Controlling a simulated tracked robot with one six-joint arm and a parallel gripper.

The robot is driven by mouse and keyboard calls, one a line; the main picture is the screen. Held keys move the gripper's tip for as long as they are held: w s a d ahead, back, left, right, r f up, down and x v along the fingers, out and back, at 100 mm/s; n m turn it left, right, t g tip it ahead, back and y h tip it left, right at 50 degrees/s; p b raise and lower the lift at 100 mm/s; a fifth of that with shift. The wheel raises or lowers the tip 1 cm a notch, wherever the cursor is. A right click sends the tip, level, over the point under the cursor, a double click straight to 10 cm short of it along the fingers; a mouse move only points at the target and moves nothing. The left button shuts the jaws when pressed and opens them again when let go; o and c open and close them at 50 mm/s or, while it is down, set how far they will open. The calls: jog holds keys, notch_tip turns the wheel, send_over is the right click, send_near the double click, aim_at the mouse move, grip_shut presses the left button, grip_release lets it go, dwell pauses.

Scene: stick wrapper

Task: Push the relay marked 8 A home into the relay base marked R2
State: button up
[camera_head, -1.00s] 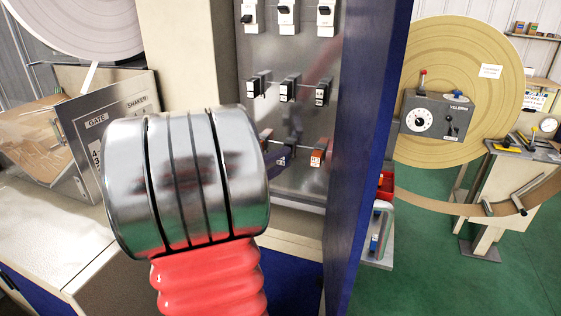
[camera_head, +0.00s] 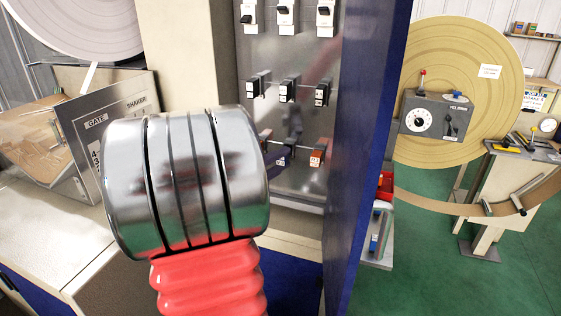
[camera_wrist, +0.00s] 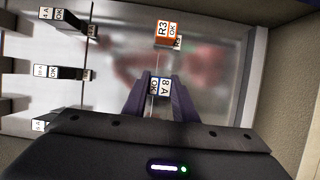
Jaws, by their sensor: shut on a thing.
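My gripper (camera_wrist: 160,100) has purple fingers and is shut on the relay marked 8 A (camera_wrist: 165,87) in the wrist view. The relay's face also carries an OK label, and a bit of orange shows at its edge. The relay is in the bottom row of the metal panel, beside the orange relay base marked R3 (camera_wrist: 163,32). The R2 marking cannot be read; its base is hidden behind the relay and fingers. How deep the relay sits cannot be told. In the head view R3 (camera_head: 317,156) is at the right of that row, and my arm covers the row's left part.
A row of black relays (camera_head: 288,89) sits above on the panel (camera_head: 270,55), with white switches (camera_head: 286,14) higher up. These relays also show at the left of the wrist view (camera_wrist: 60,72). The blue cabinet side (camera_head: 370,120) stands close on the right.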

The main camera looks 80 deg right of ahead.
jog(key=shift+s+d, duration=0.1)
jog(key=shift+d, duration=1.1)
dwell(0.4)
jog(key=o, duration=1.1)
jog(key=shift+a, duration=0.15)
jog(key=v, duration=1.1)
jog(key=shift+w+a, duration=0.2)
jog(key=shift+a, duration=0.15)
jog(key=shift+f, duration=0.1)
